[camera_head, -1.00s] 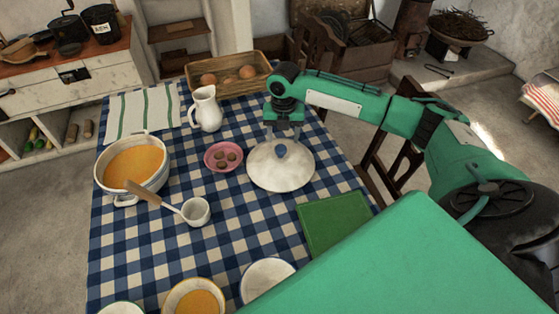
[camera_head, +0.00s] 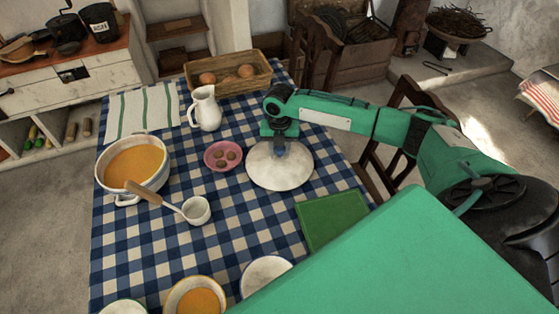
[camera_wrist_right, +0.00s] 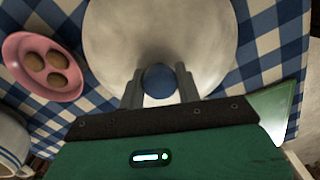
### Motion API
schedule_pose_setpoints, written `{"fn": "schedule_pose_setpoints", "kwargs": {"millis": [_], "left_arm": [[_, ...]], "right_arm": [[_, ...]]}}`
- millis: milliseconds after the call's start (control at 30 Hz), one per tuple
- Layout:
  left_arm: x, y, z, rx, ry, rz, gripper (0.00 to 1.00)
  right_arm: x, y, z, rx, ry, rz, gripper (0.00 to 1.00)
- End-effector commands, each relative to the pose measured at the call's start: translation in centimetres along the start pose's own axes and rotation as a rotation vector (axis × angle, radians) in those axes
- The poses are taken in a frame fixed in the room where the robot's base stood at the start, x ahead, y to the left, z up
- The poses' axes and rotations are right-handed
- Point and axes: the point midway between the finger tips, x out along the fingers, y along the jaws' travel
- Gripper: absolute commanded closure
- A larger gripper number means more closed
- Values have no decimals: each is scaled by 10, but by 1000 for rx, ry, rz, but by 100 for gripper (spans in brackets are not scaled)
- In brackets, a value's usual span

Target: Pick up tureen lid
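The tureen lid (camera_head: 280,172) is a pale, round, shallow dome with a blue knob, lying on the checked tablecloth. In the right wrist view the lid (camera_wrist_right: 160,30) fills the top middle, with its blue knob (camera_wrist_right: 159,82) between my fingers. My right gripper (camera_head: 281,143) is above the lid at the knob. Its fingers are open and stand on either side of the knob; whether they touch it I cannot tell. The white tureen (camera_head: 133,165) with orange soup stands uncovered at the left of the table. My left gripper is out of view.
A pink dish (camera_head: 222,155) with small brown items sits just left of the lid. A ladle (camera_head: 195,210), green mat (camera_head: 331,218) and several bowls are nearer. Bare cloth lies in the middle front.

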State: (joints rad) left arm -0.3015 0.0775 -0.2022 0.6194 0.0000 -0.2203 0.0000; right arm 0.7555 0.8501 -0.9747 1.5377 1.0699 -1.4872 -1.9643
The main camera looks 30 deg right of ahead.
Motion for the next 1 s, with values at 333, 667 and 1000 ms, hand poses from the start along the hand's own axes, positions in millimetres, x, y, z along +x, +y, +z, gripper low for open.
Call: {"fn": "schedule_pose_setpoints", "kwargs": {"millis": [333,667,1000], "left_arm": [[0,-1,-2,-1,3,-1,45],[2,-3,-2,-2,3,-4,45],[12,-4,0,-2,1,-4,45]], "right_arm": [[-1,0,0,0,-1,1,100],[-16,1,1,-1,-1,3,100],[-96,1,2,-1,-6,5,100]]}}
